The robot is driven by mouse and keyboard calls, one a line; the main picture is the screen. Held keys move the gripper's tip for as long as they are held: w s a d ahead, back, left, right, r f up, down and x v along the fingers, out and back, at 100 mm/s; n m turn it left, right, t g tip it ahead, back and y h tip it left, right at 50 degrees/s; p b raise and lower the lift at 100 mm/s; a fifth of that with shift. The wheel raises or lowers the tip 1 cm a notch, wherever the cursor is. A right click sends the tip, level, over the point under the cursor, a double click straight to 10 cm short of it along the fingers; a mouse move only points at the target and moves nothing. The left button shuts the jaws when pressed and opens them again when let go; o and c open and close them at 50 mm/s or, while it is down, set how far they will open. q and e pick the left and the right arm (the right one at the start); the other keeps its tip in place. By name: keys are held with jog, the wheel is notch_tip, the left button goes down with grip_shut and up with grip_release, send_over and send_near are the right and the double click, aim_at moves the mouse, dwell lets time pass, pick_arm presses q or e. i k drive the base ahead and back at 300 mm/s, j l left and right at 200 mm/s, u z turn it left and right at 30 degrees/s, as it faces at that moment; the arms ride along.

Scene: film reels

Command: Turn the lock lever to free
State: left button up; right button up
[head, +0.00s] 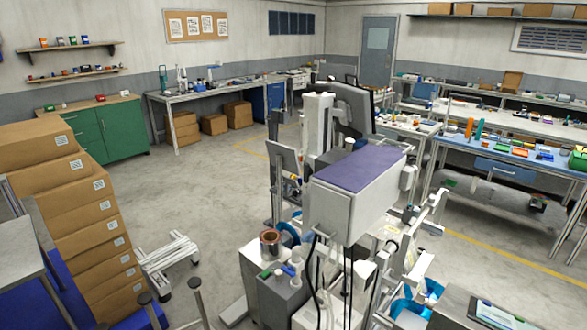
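A white and grey machine (338,205) with a flat purple top stands in the middle of the room. A copper-coloured reel or roll (270,243) sits on a grey box at its front left. Small green, blue and white parts (285,270) sit on the box just below that roll. Dark cables hang down the machine's front. I cannot make out a lock lever or tell its position at this distance. I see neither of my grippers in this view.
Stacked cardboard boxes (75,225) stand at the left. A low white rack (168,255) is on the floor, with dark-topped posts (195,284) nearby. A blue-topped workbench (500,150) stands at the right. The floor (195,200) between boxes and machine is mostly clear.

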aim_at(308, 171)
jog(key=i+j, duration=0.2)
jog(key=j, duration=0.15)
jog(key=i+j+z, duration=0.1)
jog(key=j, duration=0.25)
jog(key=i+j, duration=0.25)
jog(key=j+z, duration=0.05)
